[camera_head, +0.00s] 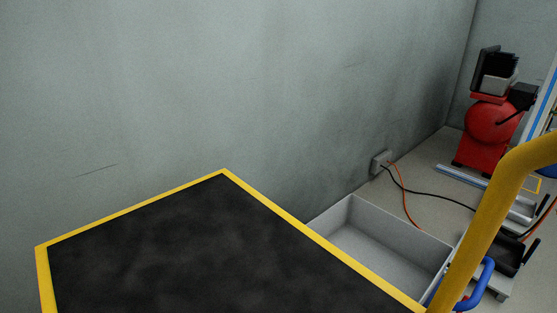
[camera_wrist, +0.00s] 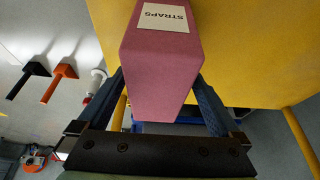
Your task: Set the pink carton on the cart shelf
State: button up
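The pink carton (camera_wrist: 160,72), with a pale label reading STRAPS, is in the middle of the wrist view. My gripper (camera_wrist: 160,77) has a finger against each side of it and is shut on it. The carton's far end runs out of the picture at the top. The head view shows neither the carton nor my gripper. The cart's shelf (camera_head: 190,255) there has a bare black top with a yellow rim. A wide yellow surface (camera_wrist: 245,50) lies behind the carton in the wrist view; I cannot tell which part of the cart it is.
A yellow bar (camera_head: 490,215) rises at the cart's right corner. An empty grey bin (camera_head: 380,245) sits beyond the right rim. A grey wall (camera_head: 250,80) stands behind the cart. A red machine (camera_head: 490,135) and cables are at the far right.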

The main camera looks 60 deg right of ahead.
jog(key=shift+p+v, duration=2.8)
jog(key=shift+v, duration=1.3)
